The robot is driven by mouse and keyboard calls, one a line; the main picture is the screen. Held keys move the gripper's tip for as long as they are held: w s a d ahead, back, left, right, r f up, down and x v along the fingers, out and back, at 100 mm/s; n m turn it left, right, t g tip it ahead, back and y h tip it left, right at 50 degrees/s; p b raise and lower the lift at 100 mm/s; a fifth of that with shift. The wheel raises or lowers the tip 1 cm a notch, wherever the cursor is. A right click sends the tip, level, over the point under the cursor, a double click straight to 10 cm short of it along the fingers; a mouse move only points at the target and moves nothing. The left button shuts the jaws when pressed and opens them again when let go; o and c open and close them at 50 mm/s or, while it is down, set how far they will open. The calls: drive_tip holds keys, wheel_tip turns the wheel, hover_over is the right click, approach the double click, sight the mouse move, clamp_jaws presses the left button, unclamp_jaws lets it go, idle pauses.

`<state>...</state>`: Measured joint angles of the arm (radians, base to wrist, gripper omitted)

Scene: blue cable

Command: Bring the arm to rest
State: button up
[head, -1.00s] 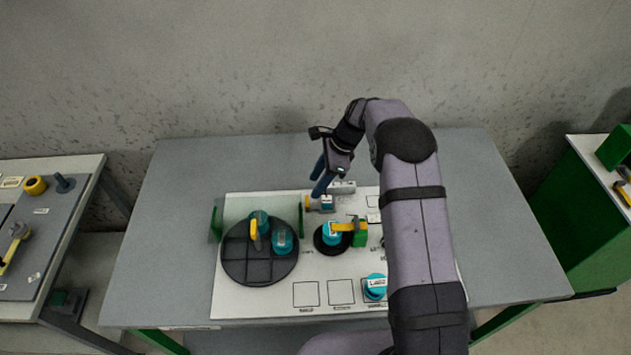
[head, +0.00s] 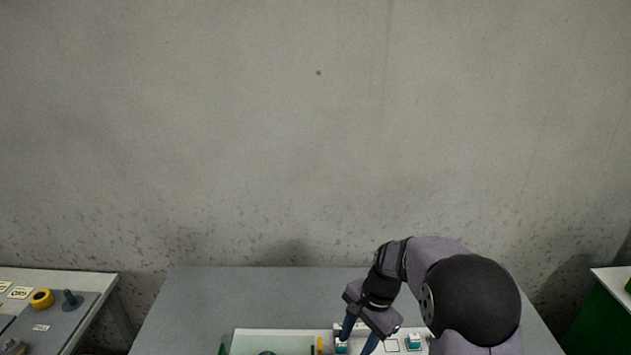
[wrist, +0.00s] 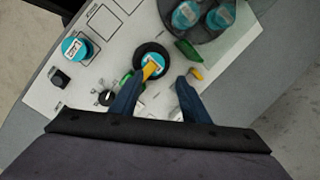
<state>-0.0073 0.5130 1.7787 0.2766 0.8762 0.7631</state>
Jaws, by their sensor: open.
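My gripper (head: 358,338) is open, with its two dark blue fingers spread apart, over the back part of the white board (head: 275,343). In the wrist view my gripper (wrist: 158,93) shows nothing held between its fingers. There the left finger overlaps the edge of a yellow piece on a teal canister (wrist: 155,68) in a black round holder, and I cannot tell whether they touch. The right finger is beside a small yellow piece (wrist: 197,73). In the head view one finger is in front of a small teal-and-white block (head: 341,347). Most of the board is below the head view.
In the wrist view a dark round tray (wrist: 203,36) holds teal canisters, with a green upright (wrist: 188,53) near it. Another teal canister (wrist: 75,48) stands on the board at left. The grey table (head: 250,295) is bare behind the board. A side bench (head: 85,278) stands at left.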

drive_tip(key=s+d+n, duration=0.2)
drive_tip(key=s+n, duration=0.1)
drive_tip(key=s, duration=0.4)
drive_tip(key=s+d+r+n+h, duration=0.1)
drive_tip(key=s+n, duration=0.3)
drive_tip(key=s, duration=0.2)
drive_tip(key=s+d+r+n+h, duration=0.1)
drive_tip(key=s+d+n, duration=0.1)
drive_tip(key=s, duration=0.5)
drive_tip(key=shift+s+d+n, duration=0.3)
drive_tip(key=shift+d+n, duration=0.05)
drive_tip(key=shift+n, duration=0.55)
